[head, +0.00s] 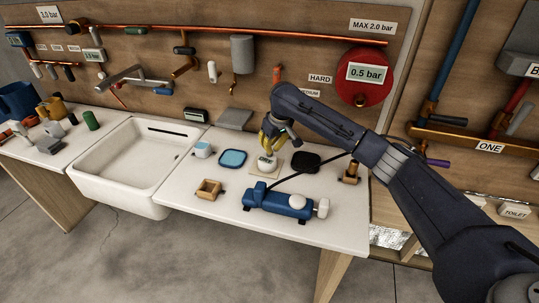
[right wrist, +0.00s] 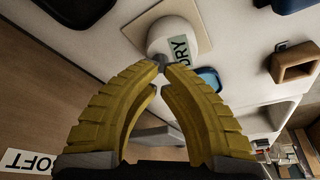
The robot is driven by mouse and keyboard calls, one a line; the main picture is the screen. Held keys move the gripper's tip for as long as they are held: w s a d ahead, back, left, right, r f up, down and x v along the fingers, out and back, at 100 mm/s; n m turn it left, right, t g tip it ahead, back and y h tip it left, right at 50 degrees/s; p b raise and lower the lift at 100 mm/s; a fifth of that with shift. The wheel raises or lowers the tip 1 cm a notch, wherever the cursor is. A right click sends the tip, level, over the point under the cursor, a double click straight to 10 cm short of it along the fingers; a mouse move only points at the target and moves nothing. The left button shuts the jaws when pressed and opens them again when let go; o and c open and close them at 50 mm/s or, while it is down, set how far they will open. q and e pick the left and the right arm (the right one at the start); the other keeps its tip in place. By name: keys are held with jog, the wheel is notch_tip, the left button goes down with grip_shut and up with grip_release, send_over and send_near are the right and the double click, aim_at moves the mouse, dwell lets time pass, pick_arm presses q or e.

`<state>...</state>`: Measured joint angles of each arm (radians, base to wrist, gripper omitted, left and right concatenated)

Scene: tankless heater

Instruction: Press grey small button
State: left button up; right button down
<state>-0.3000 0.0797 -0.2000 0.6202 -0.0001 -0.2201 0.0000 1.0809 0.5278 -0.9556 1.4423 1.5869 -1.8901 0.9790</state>
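A white rounded piece (head: 267,164) sits on a square beige plate (head: 257,172) on the counter, below my right gripper (head: 269,143). In the right wrist view the white piece (right wrist: 172,36) shows just beyond the gripper's tips (right wrist: 162,66), with a label reading "DRY" beside it. A small grey part (right wrist: 160,59) shows right at the tips; I cannot tell whether it is a button or whether the tips touch it. The yellow fingers arch inward and their tips meet or nearly meet. My left gripper is not in view.
A blue pump-like device (head: 278,202) lies in front with a black hose. A black pad (head: 306,161), blue tray (head: 232,159), and wooden block (head: 208,190) lie nearby. A white sink (head: 125,160) is at left; a red round tank (head: 362,80) hangs behind.

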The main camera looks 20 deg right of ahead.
jog(key=shift+f, duration=1.6)
dwell(0.3)
jog(key=shift+r, duration=3)
jog(key=shift+r, duration=0.1)
